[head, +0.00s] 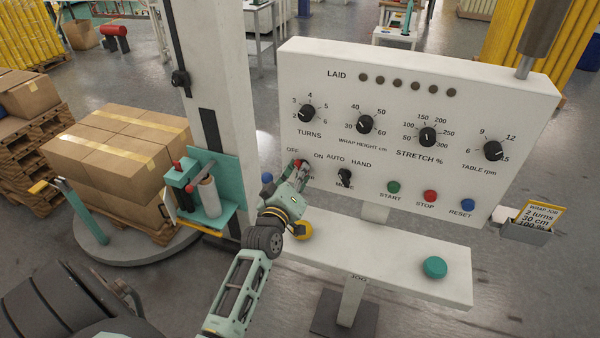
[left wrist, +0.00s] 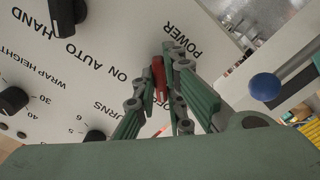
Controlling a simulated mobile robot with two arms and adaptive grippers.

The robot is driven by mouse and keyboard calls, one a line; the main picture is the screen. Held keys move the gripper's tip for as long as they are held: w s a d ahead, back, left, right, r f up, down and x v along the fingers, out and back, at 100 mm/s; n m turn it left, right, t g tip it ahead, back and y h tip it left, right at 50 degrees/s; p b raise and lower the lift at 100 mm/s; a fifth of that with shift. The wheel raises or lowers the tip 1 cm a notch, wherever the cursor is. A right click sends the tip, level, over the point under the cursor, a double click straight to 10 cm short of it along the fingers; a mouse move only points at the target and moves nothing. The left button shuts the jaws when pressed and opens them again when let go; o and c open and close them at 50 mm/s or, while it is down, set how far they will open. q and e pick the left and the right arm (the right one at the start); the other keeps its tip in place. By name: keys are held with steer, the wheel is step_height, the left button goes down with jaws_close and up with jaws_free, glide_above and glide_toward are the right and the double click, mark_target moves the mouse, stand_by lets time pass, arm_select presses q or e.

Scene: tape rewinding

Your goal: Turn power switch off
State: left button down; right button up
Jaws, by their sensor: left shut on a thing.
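The power switch is a red handle (head: 298,163) at the lower left of the white control panel (head: 400,185), between the labels OFF and ON. My left gripper (head: 302,171) reaches up to it from below and is shut on it. In the left wrist view the red switch (left wrist: 158,78) sits between the two green fingers of my left gripper (left wrist: 164,72), close to the panel face. ON reads clearly there; the OFF label is partly covered by a finger. I cannot tell exactly which label the handle points to. My right gripper is not in view.
A black mode switch (head: 345,177) stands just right of my gripper. Black dials and START, STOP and RESET buttons fill the panel. Below is a ledge with a green button (head: 434,267) and a yellow one (head: 303,230). A wrapper carriage (head: 208,190) and boxes (head: 120,150) stand left.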

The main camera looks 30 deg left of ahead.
arm_select(q)
steer(key=c, duration=1.8)
jaws_free()
steer(key=v, duration=1.2)
